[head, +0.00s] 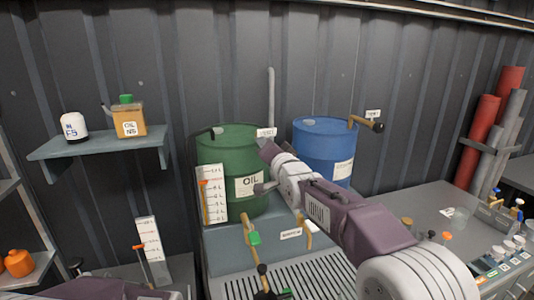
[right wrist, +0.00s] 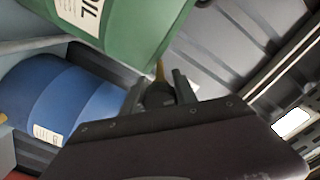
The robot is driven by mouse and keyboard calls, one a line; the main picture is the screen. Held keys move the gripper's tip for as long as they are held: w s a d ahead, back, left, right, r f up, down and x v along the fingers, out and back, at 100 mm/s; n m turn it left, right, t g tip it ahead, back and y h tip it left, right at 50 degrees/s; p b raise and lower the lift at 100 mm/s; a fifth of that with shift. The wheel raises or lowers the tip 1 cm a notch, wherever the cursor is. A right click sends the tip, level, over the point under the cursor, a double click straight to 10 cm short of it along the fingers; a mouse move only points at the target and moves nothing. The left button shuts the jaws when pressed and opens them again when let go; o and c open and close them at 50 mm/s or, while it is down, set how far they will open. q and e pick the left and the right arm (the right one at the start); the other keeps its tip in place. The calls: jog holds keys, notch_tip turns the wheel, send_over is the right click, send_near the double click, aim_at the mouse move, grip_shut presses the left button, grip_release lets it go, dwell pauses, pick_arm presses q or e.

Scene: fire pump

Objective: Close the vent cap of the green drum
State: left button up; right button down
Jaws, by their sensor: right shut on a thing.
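The green drum (head: 222,153), labelled OIL, stands at the centre of the head view; it also shows in the right wrist view (right wrist: 128,25). My right gripper (head: 266,150) reaches to the drum's upper right edge, just below a small white tag. In the right wrist view its two fingers (right wrist: 160,92) are closed around a dark piece beside a short yellow stem (right wrist: 160,70) at the drum's rim. This piece appears to be the vent cap, mostly hidden by the fingers. I cannot tell how far it is turned. My left gripper is not in view.
A level gauge board (head: 212,195) stands before the green drum. A slatted tray (head: 305,275) with taps lies below. A shelf (head: 95,147) holds containers at left.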

jog(key=m+b, duration=0.3)
jog(key=m, duration=0.3)
jog(key=shift+f, duration=0.15)
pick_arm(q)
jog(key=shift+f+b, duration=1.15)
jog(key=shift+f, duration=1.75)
pick_arm(e)
jog(key=shift+m, duration=2.2)
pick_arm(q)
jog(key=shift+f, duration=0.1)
pick_arm(e)
jog(key=shift+m, duration=0.3)
jog(key=c, duration=1)
grip_release()
jog(key=shift+o, duration=0.2)
pick_arm(q)
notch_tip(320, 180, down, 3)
jog(key=b, duration=0.3)
pick_arm(e)
jog(key=v, duration=0.9)
